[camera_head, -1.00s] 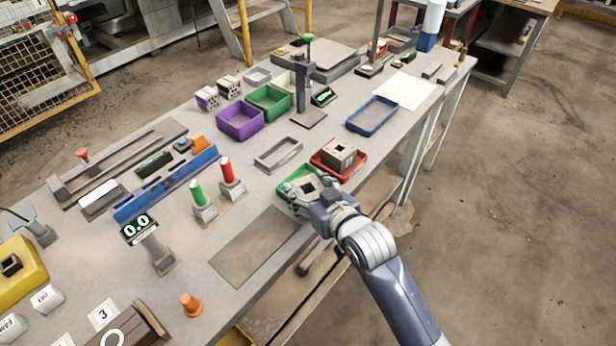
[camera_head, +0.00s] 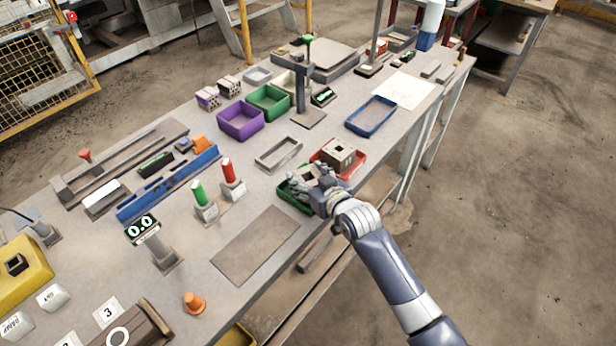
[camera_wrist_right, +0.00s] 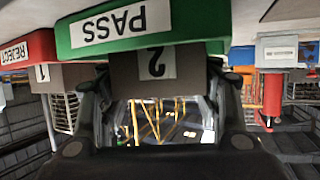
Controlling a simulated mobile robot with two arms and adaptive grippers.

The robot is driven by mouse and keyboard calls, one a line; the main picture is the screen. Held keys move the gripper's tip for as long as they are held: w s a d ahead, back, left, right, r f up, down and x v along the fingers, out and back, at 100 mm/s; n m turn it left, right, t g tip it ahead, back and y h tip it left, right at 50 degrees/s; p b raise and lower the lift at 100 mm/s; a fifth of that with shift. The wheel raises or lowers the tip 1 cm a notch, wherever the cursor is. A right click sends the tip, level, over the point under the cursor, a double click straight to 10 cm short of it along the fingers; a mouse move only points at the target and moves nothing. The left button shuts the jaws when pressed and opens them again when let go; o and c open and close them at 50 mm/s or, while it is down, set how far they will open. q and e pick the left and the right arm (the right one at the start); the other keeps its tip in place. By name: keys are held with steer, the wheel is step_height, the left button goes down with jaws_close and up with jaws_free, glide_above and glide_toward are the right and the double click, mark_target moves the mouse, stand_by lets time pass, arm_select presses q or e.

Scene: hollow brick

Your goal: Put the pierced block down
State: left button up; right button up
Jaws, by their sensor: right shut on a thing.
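My right gripper (camera_head: 310,182) is shut on a grey pierced block (camera_head: 306,174) over the green tray (camera_head: 290,196). My left gripper is not in view.
A grey open frame (camera_head: 279,154) lies left of the trays. Red (camera_head: 229,172) and green (camera_head: 200,192) cylinders stand on bases further left. A bare grey mat (camera_head: 255,245) lies near the front edge. A blue tray (camera_head: 371,116) stands further back.

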steer(key=o, duration=1)
steer(key=shift+f, duration=0.15)
steer(key=shift+r, duration=0.25)
steer(key=shift+s+d, duration=0.1)
steer(key=shift+s, duration=0.15)
steer(key=v, duration=1.1)
steer(key=shift+s+b, duration=0.25)
steer(key=shift+b, duration=0.1)
steer(key=shift+r, duration=0.15)
